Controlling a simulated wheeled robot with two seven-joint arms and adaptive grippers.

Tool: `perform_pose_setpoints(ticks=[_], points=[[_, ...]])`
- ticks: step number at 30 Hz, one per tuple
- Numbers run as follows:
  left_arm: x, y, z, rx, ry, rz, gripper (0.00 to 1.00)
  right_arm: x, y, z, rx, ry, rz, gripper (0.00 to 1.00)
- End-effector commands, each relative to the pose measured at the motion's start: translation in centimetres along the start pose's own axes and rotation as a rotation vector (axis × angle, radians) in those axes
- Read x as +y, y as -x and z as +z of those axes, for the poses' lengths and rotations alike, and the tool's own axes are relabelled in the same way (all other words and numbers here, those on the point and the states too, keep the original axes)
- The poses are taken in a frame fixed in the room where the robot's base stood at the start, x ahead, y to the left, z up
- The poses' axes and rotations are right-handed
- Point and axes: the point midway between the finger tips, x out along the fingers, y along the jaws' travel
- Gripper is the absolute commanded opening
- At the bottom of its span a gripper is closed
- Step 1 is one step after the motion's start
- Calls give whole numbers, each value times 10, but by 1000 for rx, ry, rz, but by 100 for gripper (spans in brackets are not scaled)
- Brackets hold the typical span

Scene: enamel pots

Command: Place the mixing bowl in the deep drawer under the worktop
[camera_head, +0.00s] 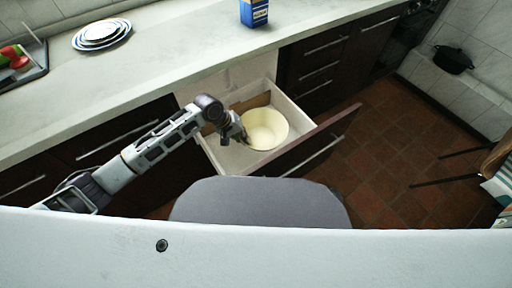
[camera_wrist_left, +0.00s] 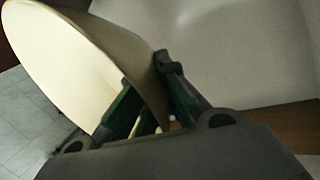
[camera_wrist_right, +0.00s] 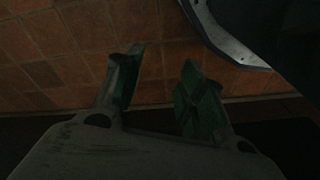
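The cream mixing bowl (camera_head: 266,128) is inside the open deep drawer (camera_head: 233,158) under the worktop (camera_head: 180,48), in the head view. My left gripper (camera_head: 243,137) is at the bowl's left side. In the left wrist view the bowl (camera_wrist_left: 75,55) is large and tilted in the picture, and its wall runs down between the two fingers of the left gripper (camera_wrist_left: 148,100), which are closed on it. Whether the bowl's base touches the drawer floor is hidden. My right gripper (camera_wrist_right: 158,90) shows only in the right wrist view, with its fingers apart and nothing between them, above the tiled floor.
Stacked plates (camera_head: 101,35), a blue box (camera_head: 254,13) and a tray (camera_head: 35,62) with red and green items stand on the worktop. A black pot (camera_head: 454,58) sits on a tiled ledge at right. A chair (camera_head: 492,165) stands at the right edge. Red floor tiles (camera_head: 385,155) are clear beyond the drawer.

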Motion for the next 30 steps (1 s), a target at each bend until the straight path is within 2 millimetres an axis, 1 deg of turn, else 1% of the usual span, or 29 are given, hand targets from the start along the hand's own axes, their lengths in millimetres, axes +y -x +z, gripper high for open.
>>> perform_pose_setpoints(ticks=[1, 6, 22, 26, 30], points=[[1, -5, -1, 3, 0, 4, 0, 0, 0, 0, 2, 0, -1, 40], [1, -11, 0, 6, 3, 4, 0, -1, 6, -2, 2, 1, -2, 40], [1, -15, 0, 5, 5, 3, 0, -1, 9, -3, 4, 2, -3, 40], [-4, -24, 1, 4, 6, 2, 0, -2, 12, -5, 13, 2, -5, 40], [-12, -40, 1, 4, 6, 2, 0, -3, 16, -8, 25, 3, -8, 40]])
